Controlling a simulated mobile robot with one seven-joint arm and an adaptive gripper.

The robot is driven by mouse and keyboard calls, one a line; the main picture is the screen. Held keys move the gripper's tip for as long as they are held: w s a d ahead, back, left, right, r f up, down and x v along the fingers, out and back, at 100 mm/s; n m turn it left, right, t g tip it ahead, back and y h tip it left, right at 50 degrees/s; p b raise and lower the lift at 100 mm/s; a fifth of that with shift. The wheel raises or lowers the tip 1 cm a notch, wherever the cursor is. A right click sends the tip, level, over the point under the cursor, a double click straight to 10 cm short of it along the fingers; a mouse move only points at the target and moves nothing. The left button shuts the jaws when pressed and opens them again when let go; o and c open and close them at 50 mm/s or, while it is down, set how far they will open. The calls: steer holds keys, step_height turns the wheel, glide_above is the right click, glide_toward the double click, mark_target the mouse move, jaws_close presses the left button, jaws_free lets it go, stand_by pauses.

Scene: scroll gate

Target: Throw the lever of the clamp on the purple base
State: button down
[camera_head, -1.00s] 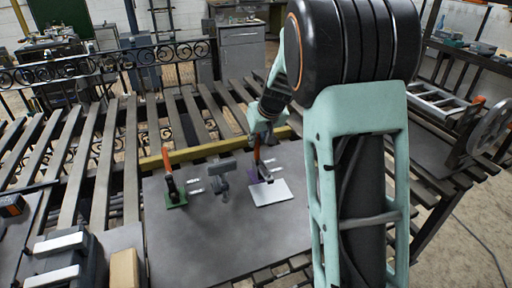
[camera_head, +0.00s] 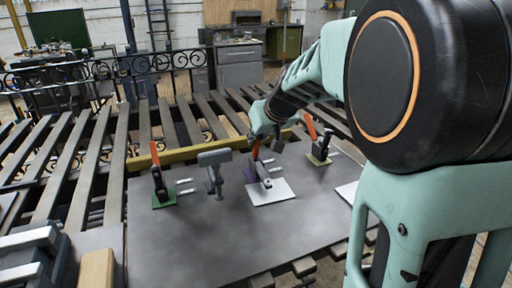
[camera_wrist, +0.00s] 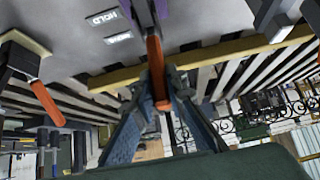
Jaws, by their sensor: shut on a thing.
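The clamp on the purple base (camera_head: 250,174) stands on the grey plate, with a white plate (camera_head: 271,192) in front of it. Its orange lever (camera_head: 256,151) stands roughly upright. My gripper (camera_head: 262,128) is at the top of that lever. In the wrist view the orange lever (camera_wrist: 155,62) runs down between the blue-grey fingers of my gripper (camera_wrist: 160,82), which are closed around it. The purple base shows only in part at the top edge of the wrist view. The fingertips are small and partly hidden in the head view.
A green-based clamp (camera_head: 164,201) with an orange lever stands at the left. A grey post with a block head (camera_head: 214,158) stands between. A tan-based clamp (camera_head: 318,160) with an orange lever stands at the right. A yellow bar (camera_head: 180,158) runs behind. The front of the grey plate (camera_head: 200,240) is clear.

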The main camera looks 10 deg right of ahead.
steer(key=shift+s+d+f+t+b, duration=0.15)
steer(key=shift+s+f+t+b, duration=0.3)
steer(key=shift+b, duration=1.55)
steer(key=shift+r+b, duration=0.35)
steer(key=shift+b, duration=0.25)
steer(key=c, duration=1.9)
jaws_free()
steer(key=shift+s, duration=0.1)
steer(key=shift+c, duration=0.2)
step_height(320, 180, up, 10)
